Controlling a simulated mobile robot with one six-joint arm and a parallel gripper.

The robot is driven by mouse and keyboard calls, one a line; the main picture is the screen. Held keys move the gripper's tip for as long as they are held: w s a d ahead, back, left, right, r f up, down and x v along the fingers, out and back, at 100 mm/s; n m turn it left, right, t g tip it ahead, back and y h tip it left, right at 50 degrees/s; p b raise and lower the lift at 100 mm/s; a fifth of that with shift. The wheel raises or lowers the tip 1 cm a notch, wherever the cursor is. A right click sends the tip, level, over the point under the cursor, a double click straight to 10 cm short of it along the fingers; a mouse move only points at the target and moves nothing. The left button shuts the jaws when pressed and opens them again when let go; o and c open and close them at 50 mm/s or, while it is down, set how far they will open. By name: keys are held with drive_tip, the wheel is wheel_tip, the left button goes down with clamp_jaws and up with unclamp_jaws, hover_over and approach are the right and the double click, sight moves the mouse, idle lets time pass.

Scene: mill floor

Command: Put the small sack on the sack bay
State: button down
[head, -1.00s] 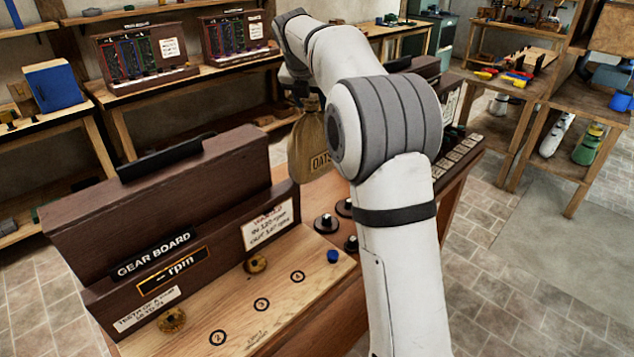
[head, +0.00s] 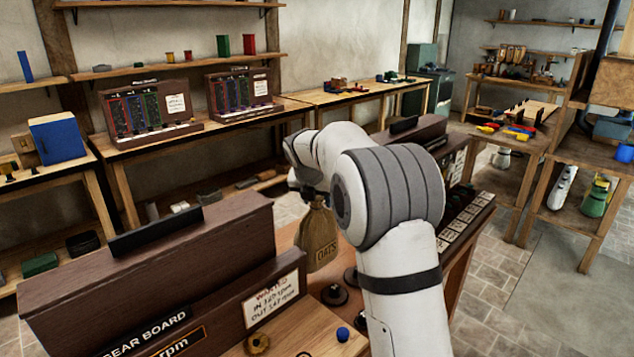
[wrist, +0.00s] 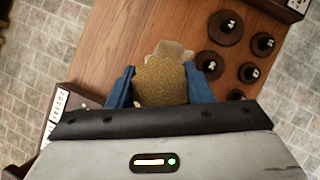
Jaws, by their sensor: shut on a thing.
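A small tan sack (head: 316,240) marked "OATS" hangs upright from my gripper (head: 308,192) in the head view. In the wrist view the sack's top (wrist: 162,80) sits between the two blue fingers of my gripper (wrist: 163,88), which are shut on it. The sack is held above a wooden bench top (wrist: 125,45). My arm hides part of the bench behind it. I cannot make out a place marked as the sack bay in either view.
A dark gear board (head: 150,265) stands tall at the left of the bench. Several dark round weights (wrist: 226,27) stand on the bench beside the sack. A blue peg (head: 343,334) sits near the front.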

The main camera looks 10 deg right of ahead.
sight(315, 212)
drive_tip(key=shift+f, duration=2.85)
drive_tip(key=c, duration=0.7)
unclamp_jaws()
drive_tip(key=shift+s+f, duration=0.1)
drive_tip(key=shift+f, duration=0.05)
drive_tip(key=v, duration=1.2)
drive_tip(key=shift+b, duration=0.4)
